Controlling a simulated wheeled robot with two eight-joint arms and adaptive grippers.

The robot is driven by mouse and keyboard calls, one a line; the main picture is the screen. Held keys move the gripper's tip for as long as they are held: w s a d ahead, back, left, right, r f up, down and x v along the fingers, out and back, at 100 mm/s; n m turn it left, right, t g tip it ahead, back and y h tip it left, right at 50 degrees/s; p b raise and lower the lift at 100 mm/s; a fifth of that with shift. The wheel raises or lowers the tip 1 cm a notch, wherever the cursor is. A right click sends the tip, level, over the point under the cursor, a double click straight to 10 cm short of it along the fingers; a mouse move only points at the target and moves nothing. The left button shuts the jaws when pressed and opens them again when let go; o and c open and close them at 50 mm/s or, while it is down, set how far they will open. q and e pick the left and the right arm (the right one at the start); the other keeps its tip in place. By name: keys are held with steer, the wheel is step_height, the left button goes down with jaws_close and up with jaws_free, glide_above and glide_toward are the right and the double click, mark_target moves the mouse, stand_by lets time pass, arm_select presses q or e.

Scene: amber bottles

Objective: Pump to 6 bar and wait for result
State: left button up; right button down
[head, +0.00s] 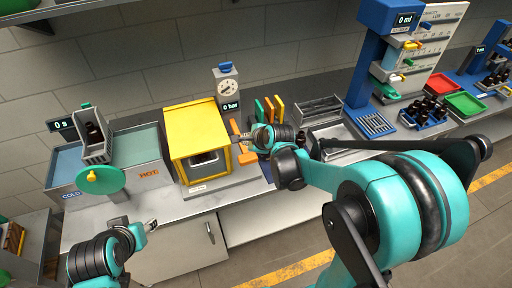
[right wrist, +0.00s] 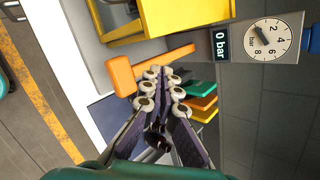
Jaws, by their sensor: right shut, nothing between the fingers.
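The pressure gauge (head: 227,88) stands behind the yellow chamber (head: 199,137), and its display (head: 231,106) reads 0 bar. In the right wrist view the dial (right wrist: 268,40) and the 0 bar display (right wrist: 221,44) show at the upper right. An orange handle (right wrist: 122,76) with a bar lies just ahead of my right fingertips. It also shows beside the chamber in the head view (head: 247,157). My right gripper (right wrist: 161,80) is shut and empty, close to the handle; I cannot tell whether it touches. My left gripper (head: 151,225) is low at the left, its jaws unclear.
Green, orange and yellow upright pieces (head: 269,108) stand right of the gauge. Hot and cold baths (head: 138,152) are at the left with a bottle basket (head: 94,144). A metal rack (head: 318,110) and bottle trays stand to the right. Free floor lies in front.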

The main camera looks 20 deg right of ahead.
mark_target(249, 158)
arm_select(q)
steer(key=shift+d+r+p, duration=0.2)
steer(key=shift+r+p, duration=0.3)
steer(key=shift+r, duration=0.45)
arm_select(e)
steer(key=shift+w+d+r+m, duration=0.25)
steer(key=shift+w+d+m, duration=0.3)
steer(key=shift+m, duration=0.65)
arm_select(q)
steer(key=shift+f, duration=0.1)
arm_select(e)
step_height(249, 158, down, 8)
steer(key=b, duration=0.6)
arm_select(q)
step_height(249, 158, down, 7)
steer(key=b, duration=0.1)
arm_select(e)
steer(key=shift+f, duration=0.35)
arm_select(q)
steer(key=shift+f+b, duration=0.45)
steer(key=shift+b, duration=0.1)
arm_select(e)
steer(key=shift+f, duration=0.45)
